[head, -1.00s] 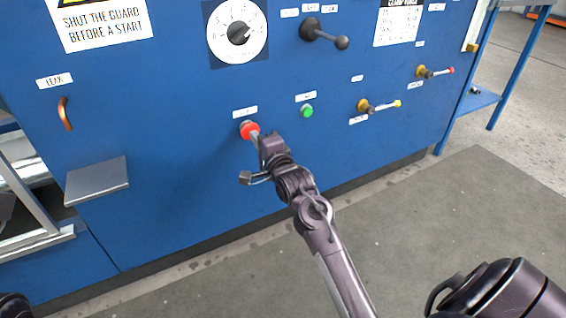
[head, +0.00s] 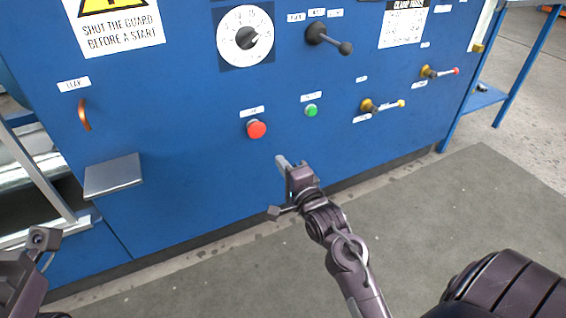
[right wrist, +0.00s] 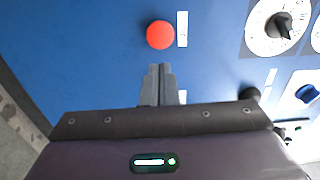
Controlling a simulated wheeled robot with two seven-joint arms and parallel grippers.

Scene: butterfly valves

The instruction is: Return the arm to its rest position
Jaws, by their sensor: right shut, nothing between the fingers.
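My right gripper (head: 282,162) is shut and empty in front of the blue panel (head: 200,190), below and to the right of the red button (head: 256,129). In the right wrist view its two fingers (right wrist: 160,72) lie together, with the red button (right wrist: 160,34) beyond the tips and a visible gap between. Part of my left arm (head: 40,240) shows at the lower left of the head view; its fingers are not clearly seen.
A green button (head: 311,110), a black lever (head: 328,38), a white dial (head: 245,36) and two yellow valves (head: 380,107) (head: 438,72) are on the panel. A grey shelf (head: 113,176) juts out at left.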

